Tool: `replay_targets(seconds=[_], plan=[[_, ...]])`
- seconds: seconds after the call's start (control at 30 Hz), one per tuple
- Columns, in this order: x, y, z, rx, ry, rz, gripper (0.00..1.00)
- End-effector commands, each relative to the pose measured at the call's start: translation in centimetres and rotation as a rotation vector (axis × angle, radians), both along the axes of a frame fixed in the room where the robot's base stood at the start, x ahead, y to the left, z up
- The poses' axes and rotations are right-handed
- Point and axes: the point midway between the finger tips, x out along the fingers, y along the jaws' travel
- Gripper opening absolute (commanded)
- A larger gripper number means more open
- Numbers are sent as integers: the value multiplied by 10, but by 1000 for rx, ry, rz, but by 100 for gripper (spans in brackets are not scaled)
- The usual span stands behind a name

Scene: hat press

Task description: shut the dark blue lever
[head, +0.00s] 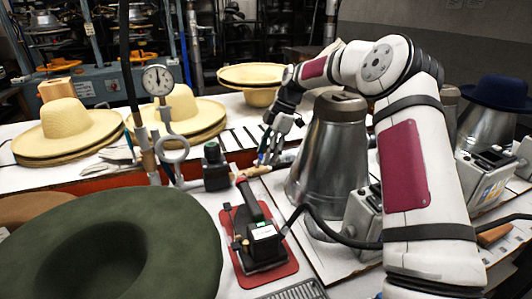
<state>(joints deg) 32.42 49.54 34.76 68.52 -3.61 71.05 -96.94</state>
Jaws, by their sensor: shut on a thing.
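My gripper (267,158) is in the middle of the head view, pointing down behind the black-handled tool on the red pad and left of the large metal cone. It is shut on a thin dark blue piece (264,143), which looks like the dark blue lever. The piece is small and partly covered by the fingers, so its pivot and angle cannot be told. A wooden handle (257,171) lies just below the fingertips; whether they touch it is unclear.
The metal cone (325,150) stands close to my gripper's right. A gauge (158,80) on a post and a black-handled tool (262,238) on a red pad (285,272) are nearby. A green hat (150,230) fills the left front. Straw hats (70,125) sit behind.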

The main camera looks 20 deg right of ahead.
Motion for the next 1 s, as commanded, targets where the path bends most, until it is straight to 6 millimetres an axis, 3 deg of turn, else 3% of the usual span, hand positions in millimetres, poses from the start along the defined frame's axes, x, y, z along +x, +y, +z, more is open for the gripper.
replay_targets(seconds=[0.13, 0.17, 0.2, 0.63, 1.0], plan=[[-1, -1, -1, -3, 1, 4, 1], [-1, -2, -1, -3, 1, 4, 53], [-1, -2, -1, -3, 1, 4, 60], [0, -4, 7, -2, -2, 0, 60], [1, -30, 71, -2, -4, 0, 60]])
